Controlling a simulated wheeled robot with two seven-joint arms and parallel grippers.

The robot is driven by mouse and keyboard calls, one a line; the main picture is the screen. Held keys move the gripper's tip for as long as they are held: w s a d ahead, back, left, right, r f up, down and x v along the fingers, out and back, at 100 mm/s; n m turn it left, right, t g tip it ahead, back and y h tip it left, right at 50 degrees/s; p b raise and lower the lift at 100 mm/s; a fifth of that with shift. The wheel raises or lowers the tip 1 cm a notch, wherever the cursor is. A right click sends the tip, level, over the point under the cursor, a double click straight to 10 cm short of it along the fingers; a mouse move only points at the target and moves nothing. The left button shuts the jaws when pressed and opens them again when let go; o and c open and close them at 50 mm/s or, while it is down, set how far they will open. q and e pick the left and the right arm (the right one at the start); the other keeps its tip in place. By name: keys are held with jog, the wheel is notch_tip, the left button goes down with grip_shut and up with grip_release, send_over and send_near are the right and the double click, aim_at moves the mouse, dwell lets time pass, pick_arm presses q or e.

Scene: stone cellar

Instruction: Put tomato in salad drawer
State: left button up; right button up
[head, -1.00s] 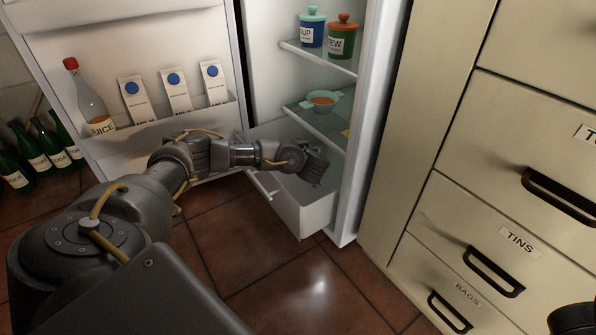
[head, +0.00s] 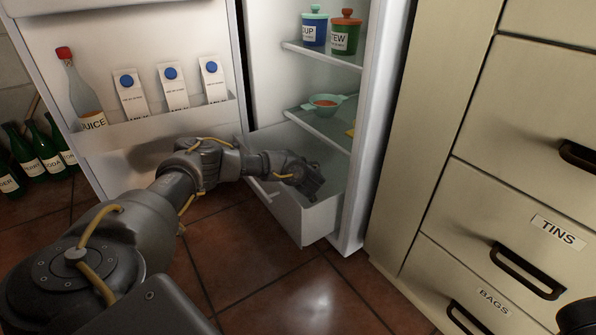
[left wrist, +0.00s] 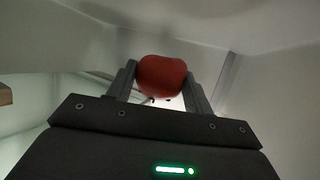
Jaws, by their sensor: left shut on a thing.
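The tomato (left wrist: 162,77) is red and sits between the two fingers of my left gripper (left wrist: 163,84) in the left wrist view. The gripper is shut on it. In the head view my left gripper (head: 312,186) is down inside the open salad drawer (head: 308,226) at the bottom of the fridge, and it hides the tomato. The drawer is white and pulled out. Pale drawer walls surround the tomato in the left wrist view. I cannot tell whether the tomato touches the drawer floor. My right gripper is not clearly in view.
The fridge door (head: 150,60) stands open at left, with a juice bottle (head: 85,95) and cartons. Shelves above the drawer hold a small teal bowl (head: 325,104) and two lidded jars. A cream cabinet (head: 520,190) stands at right. Green bottles (head: 30,155) stand at far left.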

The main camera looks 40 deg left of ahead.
pick_arm(q)
jog(key=shift+r, duration=0.15)
jog(key=shift+f, duration=0.6)
jog(key=o, duration=1)
jog(key=shift+r, duration=0.15)
